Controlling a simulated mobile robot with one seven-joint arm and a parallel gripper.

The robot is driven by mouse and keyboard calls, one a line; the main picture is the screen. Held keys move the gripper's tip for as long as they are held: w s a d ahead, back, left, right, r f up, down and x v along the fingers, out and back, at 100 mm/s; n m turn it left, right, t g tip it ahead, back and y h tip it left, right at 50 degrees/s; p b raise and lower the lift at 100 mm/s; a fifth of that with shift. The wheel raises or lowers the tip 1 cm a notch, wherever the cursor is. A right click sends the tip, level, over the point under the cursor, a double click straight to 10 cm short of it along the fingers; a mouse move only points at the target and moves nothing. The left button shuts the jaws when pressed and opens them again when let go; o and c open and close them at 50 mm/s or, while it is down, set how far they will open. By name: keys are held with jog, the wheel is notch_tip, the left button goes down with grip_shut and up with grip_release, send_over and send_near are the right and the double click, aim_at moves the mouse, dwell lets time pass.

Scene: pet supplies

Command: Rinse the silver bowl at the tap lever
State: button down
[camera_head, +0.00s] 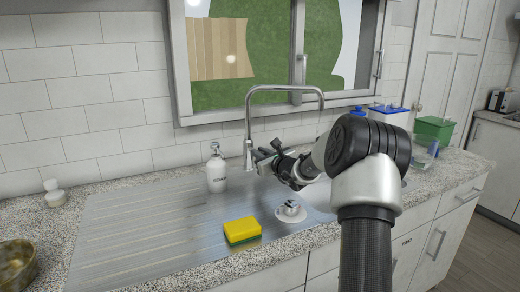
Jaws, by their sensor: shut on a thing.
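The silver tap (249,125) stands at the back of the steel sink, its spout arching to the right. My gripper (266,156) is just right of the tap's base. It is shut on a small part there that looks like the tap lever; the fingers hide most of it. I see no bowl that is clearly silver. The sink basin (318,192) is largely hidden behind my arm. A dark, brownish bowl (30,268) is cut off at the lower left edge.
A white soap bottle (217,172) stands left of the tap. A yellow and green sponge (242,230) and a small white round piece with a knob (290,210) lie in front. Blue-lidded (388,115) and green (434,130) containers stand at right. The left drainboard (140,225) is clear.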

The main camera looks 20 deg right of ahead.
dwell(0.3)
jog(key=c, duration=1.7)
grip_release()
jog(key=shift+r, duration=0.1)
jog(key=s, duration=0.5)
jog(key=s+r, duration=0.1)
jog(key=s, duration=0.5)
jog(key=s+r+p, duration=0.1)
jog(key=s, duration=0.5)
jog(key=shift+s+d+r, duration=0.15)
jog(key=shift+d, duration=0.25)
